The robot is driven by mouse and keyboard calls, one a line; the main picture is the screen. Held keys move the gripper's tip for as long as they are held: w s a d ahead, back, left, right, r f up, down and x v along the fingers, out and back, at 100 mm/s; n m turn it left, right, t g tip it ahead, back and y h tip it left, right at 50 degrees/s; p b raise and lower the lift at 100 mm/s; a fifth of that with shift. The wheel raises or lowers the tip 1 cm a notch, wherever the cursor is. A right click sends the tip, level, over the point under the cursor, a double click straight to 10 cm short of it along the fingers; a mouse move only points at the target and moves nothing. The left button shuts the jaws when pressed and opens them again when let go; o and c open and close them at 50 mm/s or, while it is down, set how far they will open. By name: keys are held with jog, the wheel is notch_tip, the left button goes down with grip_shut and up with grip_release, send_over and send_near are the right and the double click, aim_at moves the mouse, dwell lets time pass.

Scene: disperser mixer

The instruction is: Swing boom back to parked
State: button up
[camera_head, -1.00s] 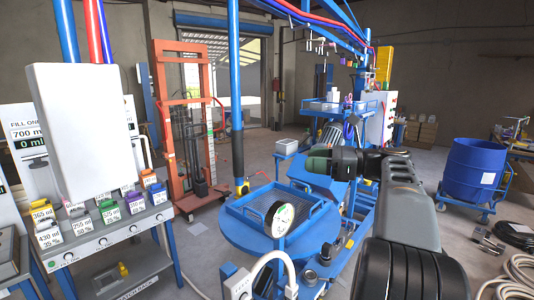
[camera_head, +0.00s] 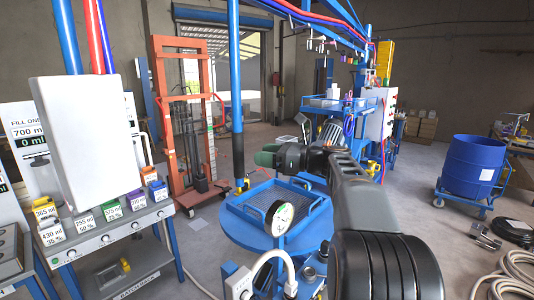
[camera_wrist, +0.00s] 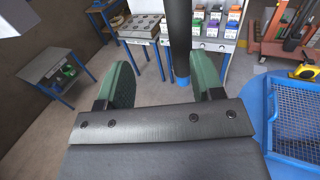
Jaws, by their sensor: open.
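The blue overhead boom (camera_head: 318,22) runs across the top of the head view, carrying red and blue hoses, toward the equipment at right. A vertical pole, blue above and with a black lower sleeve (camera_head: 238,139), stands left of my gripper (camera_head: 266,157). My gripper has green fingers, is open, and points left toward the sleeve. In the wrist view the black sleeve (camera_wrist: 178,35) shows beyond and between the fingers (camera_wrist: 163,82), with nothing held. I cannot tell how far away the sleeve is. How the pole joins the boom is out of view.
An orange lift frame (camera_head: 188,120) stands behind. A bench with several labelled containers (camera_head: 90,235) and a white box (camera_head: 88,140) are at left. A blue drum (camera_head: 472,168) stands right.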

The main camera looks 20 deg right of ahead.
jog(key=shift+w+a, duration=0.1)
grip_shut()
dwell(0.6)
dwell(0.3)
dwell(0.5)
grip_release()
dwell(0.4)
jog(key=b+v, duration=0.2)
jog(key=v, duration=1.1)
jog(key=shift+s+d+b, duration=0.2)
jog(key=shift+d+b, duration=0.15)
jog(key=shift+c, duration=0.3)
